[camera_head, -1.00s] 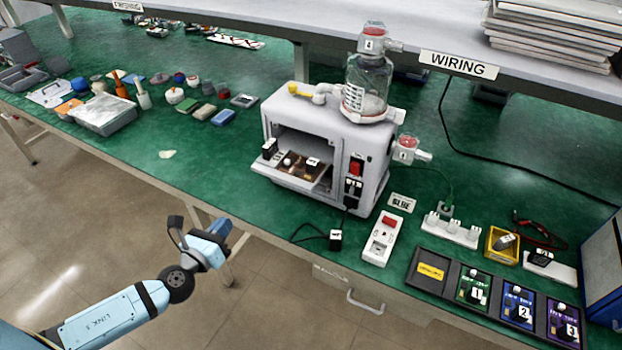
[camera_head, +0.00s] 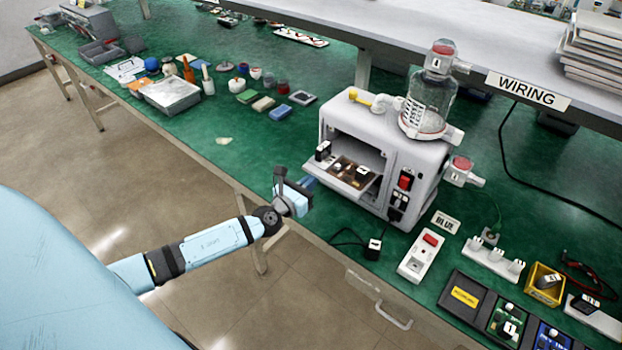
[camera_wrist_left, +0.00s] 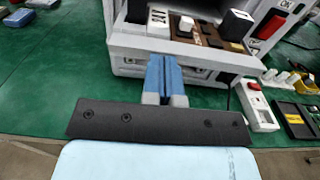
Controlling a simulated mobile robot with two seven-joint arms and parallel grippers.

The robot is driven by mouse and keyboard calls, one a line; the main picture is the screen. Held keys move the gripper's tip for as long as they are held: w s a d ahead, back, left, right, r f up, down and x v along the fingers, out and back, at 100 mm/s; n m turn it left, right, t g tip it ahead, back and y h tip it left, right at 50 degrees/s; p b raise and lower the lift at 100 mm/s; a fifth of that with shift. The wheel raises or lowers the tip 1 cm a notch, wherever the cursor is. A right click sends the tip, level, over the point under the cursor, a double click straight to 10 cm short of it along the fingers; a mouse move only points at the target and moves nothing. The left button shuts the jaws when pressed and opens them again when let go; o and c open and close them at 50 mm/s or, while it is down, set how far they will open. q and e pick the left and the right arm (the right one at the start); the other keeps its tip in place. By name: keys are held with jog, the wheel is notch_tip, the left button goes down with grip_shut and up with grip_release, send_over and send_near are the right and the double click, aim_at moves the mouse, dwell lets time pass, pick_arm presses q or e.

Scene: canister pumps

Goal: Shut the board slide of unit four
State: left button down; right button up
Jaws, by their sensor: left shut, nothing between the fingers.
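The white unit (camera_head: 385,125) stands on the green bench, with a clear jar (camera_head: 428,105) on top whose cap bears a label that looks like 4. Its board slide (camera_head: 352,180) sticks out of the front opening, carrying a brown board (camera_head: 352,170) and small black parts. My left gripper (camera_head: 306,186) is in front of the bench edge, left of and below the slide, apart from it in the head view. In the wrist view the blue fingers of my left gripper (camera_wrist_left: 163,62) are together and empty, pointing at the slide's front (camera_wrist_left: 205,57). My right gripper is out of view.
A black plug (camera_head: 373,249) on a cord and a white socket strip (camera_head: 421,256) lie in front of the unit. Dark trays (camera_head: 480,297) hold boards at the lower right. A shelf marked WIRING overhangs behind.

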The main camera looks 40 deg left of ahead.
aim_at(330, 164)
pick_arm(q)
jog(key=shift+w, duration=0.4)
jog(key=w, duration=0.3)
jog(key=w+b, duration=0.1)
jog(key=w, duration=0.2)
jog(key=w+b, duration=0.1)
jog(key=w, duration=0.2)
jog(key=shift+d, duration=0.4)
jog(key=shift+s, duration=0.1)
jog(key=shift+f, duration=0.1)
